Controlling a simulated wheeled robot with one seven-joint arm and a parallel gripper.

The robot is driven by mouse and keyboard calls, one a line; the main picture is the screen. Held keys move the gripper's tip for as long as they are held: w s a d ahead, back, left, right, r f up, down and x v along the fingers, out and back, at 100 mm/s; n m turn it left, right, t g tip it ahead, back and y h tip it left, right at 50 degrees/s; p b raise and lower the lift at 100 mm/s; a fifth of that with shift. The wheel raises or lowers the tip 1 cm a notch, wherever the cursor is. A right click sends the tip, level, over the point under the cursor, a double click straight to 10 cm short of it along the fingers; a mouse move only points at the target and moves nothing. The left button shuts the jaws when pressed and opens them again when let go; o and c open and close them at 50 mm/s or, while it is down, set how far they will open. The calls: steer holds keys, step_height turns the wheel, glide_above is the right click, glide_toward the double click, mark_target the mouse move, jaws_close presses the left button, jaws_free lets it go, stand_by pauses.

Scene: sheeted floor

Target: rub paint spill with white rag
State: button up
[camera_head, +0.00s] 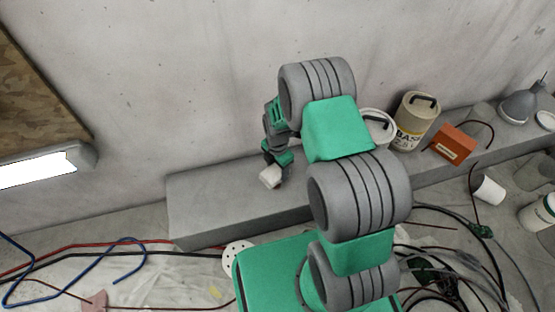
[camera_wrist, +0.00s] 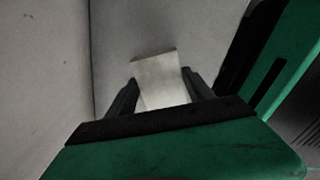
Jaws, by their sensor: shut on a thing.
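My gripper (camera_head: 272,167) is above the grey concrete ledge (camera_head: 215,205), near the wall. It is shut on the white rag (camera_head: 269,178), a small pale block shape below the fingers. In the wrist view the rag (camera_wrist: 158,72) sits between the two dark fingertips and sticks out past them. I cannot tell whether the rag touches the ledge. I cannot make out a paint spill for sure; my arm covers part of the ledge.
A white cup (camera_head: 488,190) lies on the floor. Cables and a pink piece (camera_head: 96,300) lie on the sheeted floor. The ledge's left part is clear.

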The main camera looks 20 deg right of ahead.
steer(key=shift+r+p, duration=1)
steer(key=shift+r, duration=0.6)
